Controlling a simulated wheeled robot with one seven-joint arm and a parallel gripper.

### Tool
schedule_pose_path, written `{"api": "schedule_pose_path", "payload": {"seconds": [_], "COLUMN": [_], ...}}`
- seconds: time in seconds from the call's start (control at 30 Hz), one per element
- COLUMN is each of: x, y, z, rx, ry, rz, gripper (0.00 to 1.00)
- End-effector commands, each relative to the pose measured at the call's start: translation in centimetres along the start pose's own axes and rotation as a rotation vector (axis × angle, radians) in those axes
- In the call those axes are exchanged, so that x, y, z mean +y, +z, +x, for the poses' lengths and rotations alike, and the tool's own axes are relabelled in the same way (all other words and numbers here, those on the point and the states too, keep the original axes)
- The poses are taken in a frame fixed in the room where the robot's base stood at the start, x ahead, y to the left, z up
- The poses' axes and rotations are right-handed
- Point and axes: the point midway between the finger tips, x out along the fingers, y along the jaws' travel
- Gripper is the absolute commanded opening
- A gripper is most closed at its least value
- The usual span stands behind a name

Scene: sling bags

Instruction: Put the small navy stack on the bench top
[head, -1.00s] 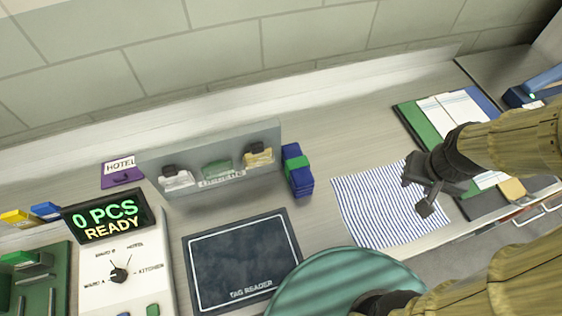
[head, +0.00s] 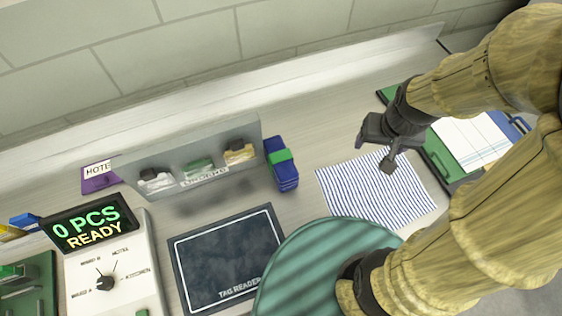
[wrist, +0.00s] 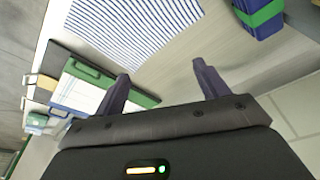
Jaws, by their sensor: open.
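The small navy stack (head: 284,173) has a green band around it. It stands on the bench top (head: 325,130), just right of the grey rack and left of the striped cloth. It also shows at the top right of the wrist view (wrist: 262,14), cut off by the edge. My gripper (head: 374,150) is open and empty above the back of the striped cloth, to the right of the stack and apart from it. Its two fingers (wrist: 160,85) show apart in the wrist view with nothing between them.
A striped cloth (head: 375,190) lies right of the stack. A grey rack (head: 225,151) with several tagged items stands to its left. A dark tag reader pad (head: 225,255) and a display reading "0 PCS READY" (head: 90,222) are in front. A clipboard (head: 470,140) lies at right.

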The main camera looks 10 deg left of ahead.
Motion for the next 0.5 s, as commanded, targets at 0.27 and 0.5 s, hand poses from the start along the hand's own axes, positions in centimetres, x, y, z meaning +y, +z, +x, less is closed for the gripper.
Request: {"api": "schedule_pose_path", "payload": {"seconds": [0.27,0.5], "x": [-5.3,-11.6], "y": [-2.2,-3.3], "z": [0.3,0.9], "rx": [-0.073,-0.148], "ry": [-0.045,-0.066], "rz": [-0.127,-0.276], "gripper": [0.82,0.82]}}
